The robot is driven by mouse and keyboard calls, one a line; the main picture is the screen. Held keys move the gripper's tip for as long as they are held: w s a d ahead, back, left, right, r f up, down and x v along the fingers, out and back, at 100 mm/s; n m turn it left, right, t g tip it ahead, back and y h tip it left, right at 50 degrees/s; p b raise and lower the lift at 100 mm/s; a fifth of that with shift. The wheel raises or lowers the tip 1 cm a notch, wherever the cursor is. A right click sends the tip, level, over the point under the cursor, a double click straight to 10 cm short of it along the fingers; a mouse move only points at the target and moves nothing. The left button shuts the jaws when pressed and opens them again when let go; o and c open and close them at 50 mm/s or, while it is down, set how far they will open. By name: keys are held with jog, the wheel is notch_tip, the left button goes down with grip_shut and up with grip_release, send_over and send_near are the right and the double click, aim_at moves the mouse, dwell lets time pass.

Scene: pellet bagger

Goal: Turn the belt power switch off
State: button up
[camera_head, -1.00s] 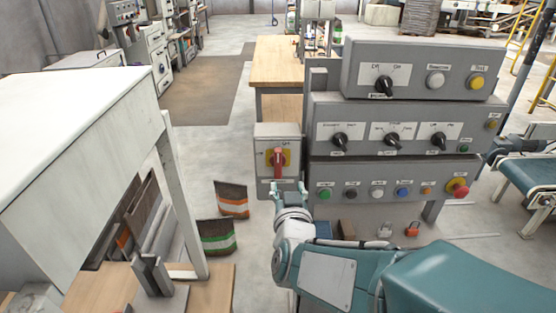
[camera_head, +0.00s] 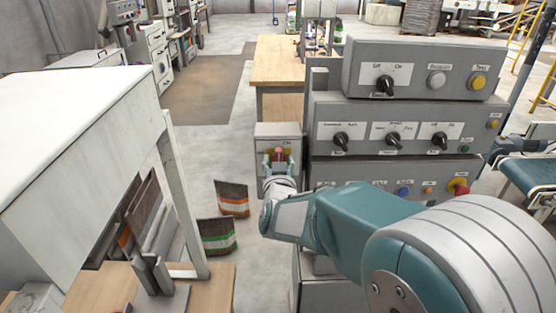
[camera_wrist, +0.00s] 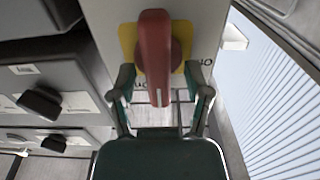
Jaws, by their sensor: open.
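The belt power switch is a red handle (camera_wrist: 155,50) on a yellow plate (camera_wrist: 127,38), on the front of a grey box (camera_head: 278,131) left of the control panels. In the wrist view the handle lies lengthwise between my two open fingers, with a gap visible on each side near its end. My gripper (camera_wrist: 160,98) is open. In the head view my gripper (camera_head: 279,160) is in front of the switch box and covers most of the handle; only its red top (camera_head: 279,151) shows.
Stacked grey panels (camera_head: 410,122) with black knobs and coloured buttons stand right of the box. A white-topped machine (camera_head: 75,120) is at the left. A wooden table (camera_head: 280,62) stands behind.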

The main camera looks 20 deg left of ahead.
jog(key=shift+w, duration=0.15)
jog(key=c, duration=0.8)
jog(key=shift+o, duration=0.2)
jog(key=shift+n, duration=0.3)
jog(key=n, duration=0.4)
jog(key=shift+a, duration=0.3)
jog(key=n, duration=0.5)
jog(key=shift+s+a+f, duration=0.2)
jog(key=n, duration=0.4)
jog(key=shift+a+f, duration=0.1)
jog(key=shift+f, duration=0.15)
jog(key=shift+s+f+n, duration=0.1)
jog(key=shift+f+n, duration=0.05)
jog(key=shift+n, duration=0.95)
jog(key=shift+f+n, duration=0.1)
jog(key=shift+n, duration=1)
jog(key=shift+f, duration=0.1)
